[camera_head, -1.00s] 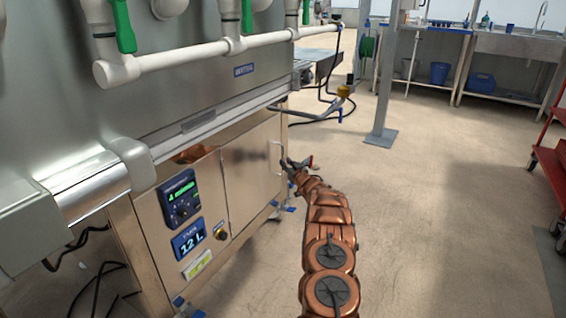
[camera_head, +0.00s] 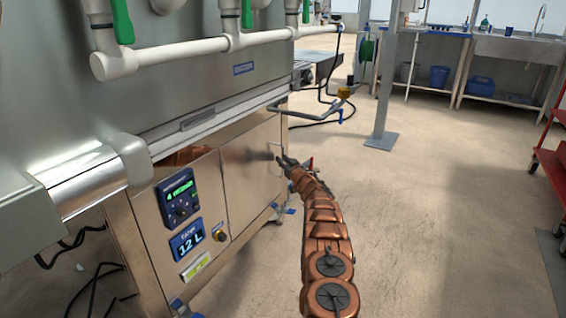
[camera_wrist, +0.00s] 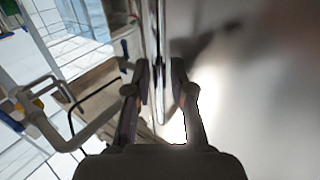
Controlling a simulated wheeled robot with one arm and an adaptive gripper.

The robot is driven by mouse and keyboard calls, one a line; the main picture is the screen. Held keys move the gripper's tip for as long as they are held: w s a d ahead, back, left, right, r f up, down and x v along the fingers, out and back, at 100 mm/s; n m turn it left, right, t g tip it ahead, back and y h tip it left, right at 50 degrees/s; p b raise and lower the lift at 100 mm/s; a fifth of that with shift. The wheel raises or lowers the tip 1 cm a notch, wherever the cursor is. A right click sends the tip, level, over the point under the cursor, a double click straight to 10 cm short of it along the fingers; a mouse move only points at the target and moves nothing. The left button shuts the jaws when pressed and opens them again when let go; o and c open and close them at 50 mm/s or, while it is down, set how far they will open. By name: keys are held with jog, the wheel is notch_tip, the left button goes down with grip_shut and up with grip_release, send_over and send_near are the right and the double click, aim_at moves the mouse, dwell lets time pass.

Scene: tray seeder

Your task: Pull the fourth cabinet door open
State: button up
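The steel cabinet door (camera_head: 248,168) is on the front of the machine's lower cabinet, right of the control panel, and looks closed. Its thin upright bar handle (camera_head: 281,148) is near the door's right edge. My gripper (camera_head: 284,161) is at this handle, at the end of my copper-coloured arm. In the wrist view, the handle bar (camera_wrist: 160,62) runs between the two fingertips of my gripper (camera_wrist: 161,75), with a narrow gap visible on each side. The fingers are open around the bar. The door face (camera_wrist: 250,90) fills the right side of that view.
The control panel (camera_head: 178,198) and a blue volume display (camera_head: 187,240) sit left of the door. A white pipe with green valves (camera_head: 190,50) runs above. A grey post (camera_head: 384,110) stands beyond, with a red cart (camera_head: 550,165) at the right. The floor right of my arm is clear.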

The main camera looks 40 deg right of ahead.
jog(key=shift+c, duration=0.3)
grip_shut()
jog(key=shift+s, duration=0.1)
dwell(0.4)
